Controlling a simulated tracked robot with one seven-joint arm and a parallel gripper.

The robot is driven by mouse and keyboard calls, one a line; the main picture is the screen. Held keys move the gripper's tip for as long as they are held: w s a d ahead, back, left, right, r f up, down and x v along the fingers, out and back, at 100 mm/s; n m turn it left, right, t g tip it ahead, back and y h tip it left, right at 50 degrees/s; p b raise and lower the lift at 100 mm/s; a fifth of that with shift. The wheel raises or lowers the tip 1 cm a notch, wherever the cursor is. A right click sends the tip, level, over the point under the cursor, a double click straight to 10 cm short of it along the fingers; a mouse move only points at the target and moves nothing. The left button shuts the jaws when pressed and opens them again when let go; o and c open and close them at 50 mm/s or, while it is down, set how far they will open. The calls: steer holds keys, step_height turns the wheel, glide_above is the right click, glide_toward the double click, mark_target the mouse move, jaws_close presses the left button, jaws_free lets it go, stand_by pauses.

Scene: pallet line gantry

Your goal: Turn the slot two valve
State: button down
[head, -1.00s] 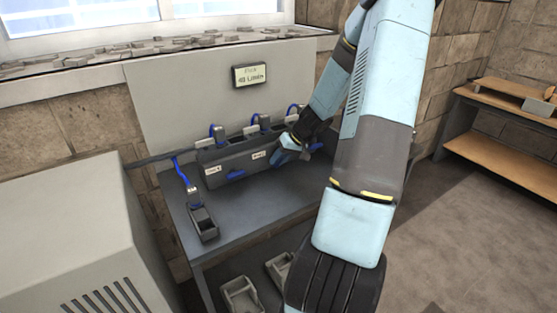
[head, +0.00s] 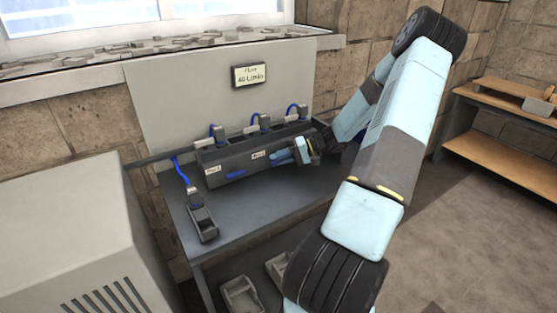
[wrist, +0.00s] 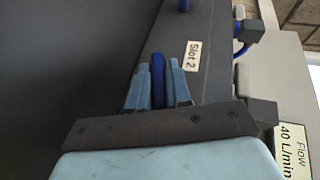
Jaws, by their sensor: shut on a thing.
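The slot two valve shows in the wrist view as a blue handle (wrist: 157,74) beside the "Slot 2" label (wrist: 192,57). My gripper (wrist: 156,88) is shut on this handle, with a pale blue finger touching or very close on each side. In the head view my gripper (head: 288,156) is at the front face of the dark grey manifold (head: 222,160), just right of the slot two label (head: 258,155). The handle is hidden by the fingers there. Another blue handle (head: 236,175) sits further left, by the slot one label (head: 213,170).
A sign (head: 249,75) reading "Flow 40 L/min" is on the back panel. Blue hoses with grey connectors (head: 264,122) rise behind the manifold. A small grey holder (head: 203,223) stands at the left of the grey bench (head: 245,208). A cabinet (head: 70,220) fills the lower left.

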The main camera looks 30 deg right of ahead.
steer(key=shift+d+f+m+t+y, duration=0.15)
steer(key=shift+m+t+y, duration=0.15)
steer(key=shift+y, duration=0.4)
steer(key=shift+d+f+m+t+y, duration=0.1)
steer(key=shift+m+t+y, duration=0.15)
steer(key=shift+y, duration=0.45)
steer(key=shift+s+m, duration=0.1)
steer(key=shift+m, duration=0.15)
steer(key=c, duration=1.1)
jaws_free()
steer(key=shift+a+y, duration=0.1)
steer(key=shift+y, duration=0.2)
steer(key=shift+r, duration=0.1)
